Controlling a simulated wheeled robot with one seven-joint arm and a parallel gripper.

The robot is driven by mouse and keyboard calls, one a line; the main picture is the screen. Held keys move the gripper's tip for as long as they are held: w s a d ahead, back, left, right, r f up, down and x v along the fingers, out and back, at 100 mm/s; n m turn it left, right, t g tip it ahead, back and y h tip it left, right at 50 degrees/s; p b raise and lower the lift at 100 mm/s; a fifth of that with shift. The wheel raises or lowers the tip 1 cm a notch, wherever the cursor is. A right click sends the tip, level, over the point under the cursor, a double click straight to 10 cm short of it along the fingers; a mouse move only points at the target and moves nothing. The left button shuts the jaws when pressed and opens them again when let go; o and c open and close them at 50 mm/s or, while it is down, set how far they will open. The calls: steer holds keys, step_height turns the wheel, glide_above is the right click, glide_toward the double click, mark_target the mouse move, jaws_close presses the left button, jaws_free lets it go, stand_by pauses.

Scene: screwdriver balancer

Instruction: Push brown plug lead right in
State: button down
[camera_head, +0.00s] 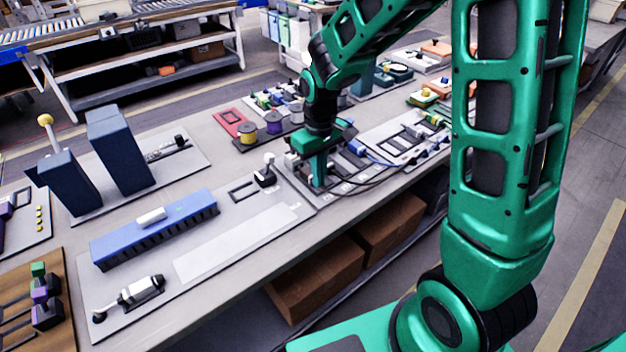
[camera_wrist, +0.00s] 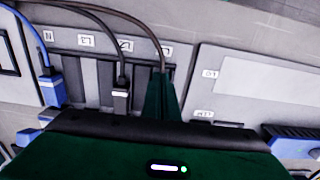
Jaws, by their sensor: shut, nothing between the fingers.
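My gripper (camera_wrist: 163,78) is shut, with its green fingers pointing down at the right end of a row of sockets. In the head view my gripper (camera_head: 318,182) is low over the terminal board (camera_head: 332,197). A dark brownish lead (camera_wrist: 148,27) runs down to the fingertips in the wrist view; its plug is hidden behind the fingers, so I cannot tell how deep it sits. Left of it, a grey plug (camera_wrist: 121,90) on another dark lead stands at a socket. A blue plug (camera_wrist: 51,88) on a blue lead stands at the left socket.
Small white labels, one reading N (camera_wrist: 48,35), line the sockets. In the head view a blue rail block (camera_head: 155,228) and a screwdriver (camera_head: 138,290) lie on the bench at left. The bench's front edge is close.

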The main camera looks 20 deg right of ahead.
steer(key=shift+w+a, duration=0.1)
steer(key=shift+w, duration=0.15)
steer(key=shift+s, duration=0.15)
steer(key=shift+s+d, duration=0.2)
steer(key=shift+s, duration=0.25)
step_height(320, 180, up, 7)
stand_by(0.9)
steer(key=c, duration=2.4)
jaws_free()
steer(key=shift+c, duration=0.2)
